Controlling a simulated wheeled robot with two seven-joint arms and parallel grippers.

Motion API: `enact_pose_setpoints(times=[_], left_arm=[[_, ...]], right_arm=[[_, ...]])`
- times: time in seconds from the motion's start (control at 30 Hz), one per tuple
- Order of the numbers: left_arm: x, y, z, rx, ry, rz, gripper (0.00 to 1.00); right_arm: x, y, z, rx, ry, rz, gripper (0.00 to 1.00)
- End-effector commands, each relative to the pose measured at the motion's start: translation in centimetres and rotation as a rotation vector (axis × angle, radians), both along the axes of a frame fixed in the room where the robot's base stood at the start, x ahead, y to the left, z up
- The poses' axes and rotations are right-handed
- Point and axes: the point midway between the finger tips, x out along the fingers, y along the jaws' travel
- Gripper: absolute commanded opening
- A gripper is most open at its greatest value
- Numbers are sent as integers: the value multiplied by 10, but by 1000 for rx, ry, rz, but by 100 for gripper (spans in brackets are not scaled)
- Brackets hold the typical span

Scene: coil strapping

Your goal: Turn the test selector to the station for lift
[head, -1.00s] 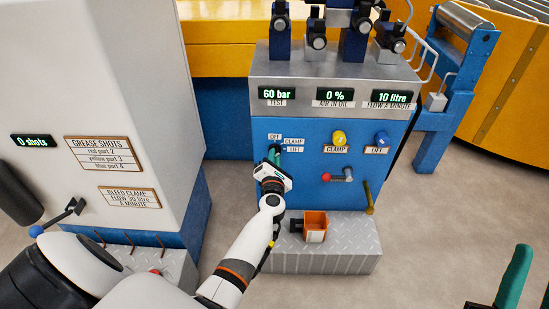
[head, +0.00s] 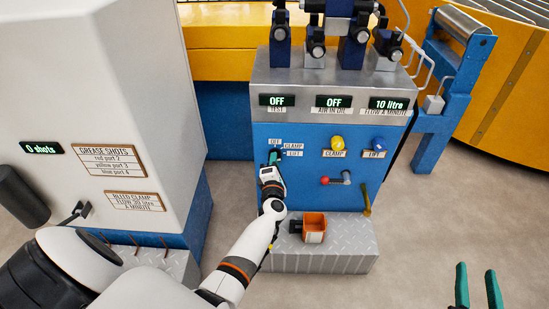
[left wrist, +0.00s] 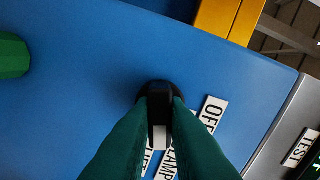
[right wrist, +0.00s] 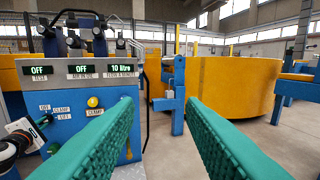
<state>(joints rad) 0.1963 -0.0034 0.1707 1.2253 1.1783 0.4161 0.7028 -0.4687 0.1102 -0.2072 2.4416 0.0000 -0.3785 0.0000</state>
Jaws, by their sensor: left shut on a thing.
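The test selector (left wrist: 155,92) is a black knob with a white mark on its blue panel, in the left wrist view. The labels OFF (left wrist: 212,112), CLAMP (left wrist: 170,162) and LIFT (left wrist: 149,158) lie beside it. The white mark points toward the CLAMP and LIFT side; I cannot tell which of the two. My left gripper (head: 274,157) is shut on the knob, its green fingers on both sides, and hides it in the head view. The TEST display (head: 278,100) reads OFF. My right gripper (head: 477,288) is open and empty, away from the panel.
The AIR IN OIL display (head: 334,101) reads OFF and the flow display (head: 390,103) reads 10 litre. A yellow clamp button (head: 337,142), a blue lift button (head: 377,144) and a red-tipped lever (head: 336,180) are to the right. An orange box (head: 314,227) stands on the step below.

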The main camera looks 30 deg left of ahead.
Motion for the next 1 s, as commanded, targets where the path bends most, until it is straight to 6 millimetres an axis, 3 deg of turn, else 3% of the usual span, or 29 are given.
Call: enact_pose_setpoints(times=[0.2,0.4,0.63,1.0], left_arm=[[0,-1,1,134,85,-1,0],[0,-1,0,222,140,-2,0],[0,-1,-1,272,169,-2,0],[0,-1,-2,284,177,-2,0]], right_arm=[[-10,-10,-39,-67,265,-18,36],[-23,-17,-64,-106,428,-28,36],[-33,-21,-77,-127,522,-34,36],[-35,-22,-80,-132,540,-36,36]])
